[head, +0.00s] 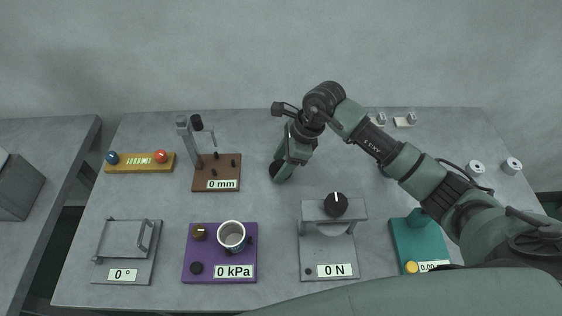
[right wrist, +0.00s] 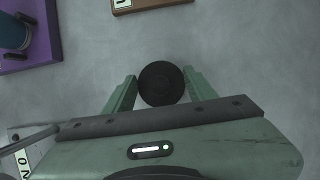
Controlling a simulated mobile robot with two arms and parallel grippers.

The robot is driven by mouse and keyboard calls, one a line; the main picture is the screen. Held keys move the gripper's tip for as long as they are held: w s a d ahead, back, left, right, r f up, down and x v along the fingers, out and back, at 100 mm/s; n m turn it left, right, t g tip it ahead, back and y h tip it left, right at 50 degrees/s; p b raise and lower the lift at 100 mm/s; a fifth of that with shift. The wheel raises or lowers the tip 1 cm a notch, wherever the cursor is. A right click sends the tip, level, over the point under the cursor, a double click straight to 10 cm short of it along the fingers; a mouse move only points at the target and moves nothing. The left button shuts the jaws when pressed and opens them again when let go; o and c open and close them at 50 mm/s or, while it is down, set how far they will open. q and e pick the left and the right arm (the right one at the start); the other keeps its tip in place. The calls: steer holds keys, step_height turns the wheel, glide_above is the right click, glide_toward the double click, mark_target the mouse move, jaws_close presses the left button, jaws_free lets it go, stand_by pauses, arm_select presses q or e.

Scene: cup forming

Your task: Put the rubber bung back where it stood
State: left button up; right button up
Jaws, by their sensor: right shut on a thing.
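The rubber bung is a round black piece; in the right wrist view the bung (right wrist: 161,83) sits between the two green fingers. In the head view the bung (head: 275,169) shows as a dark end at the fingertips, partly covered by the gripper. My right gripper (head: 280,163) is shut on it, over the bare middle of the table, right of the brown 0 mm stand; the gripper also shows in the right wrist view (right wrist: 159,88). I cannot tell whether the bung touches the table. My left gripper is out of view.
The brown 0 mm stand (head: 202,184) is left of the gripper. The purple 0 kPa base (head: 213,270) holds a cup (head: 231,235). The grey 0 N press (head: 316,250) is in front, the teal base (head: 408,240) front right. Table around the bung is clear.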

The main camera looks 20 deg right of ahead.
steer(key=shift+f, duration=0.1)
steer(key=shift+f, duration=0.15)
steer(key=o, duration=1.4)
steer(key=shift+c, duration=0.2)
steer(key=shift+r, duration=0.2)
steer(key=b+v, duration=0.1)
steer(key=v, duration=1.1)
steer(key=shift+b, duration=0.35)
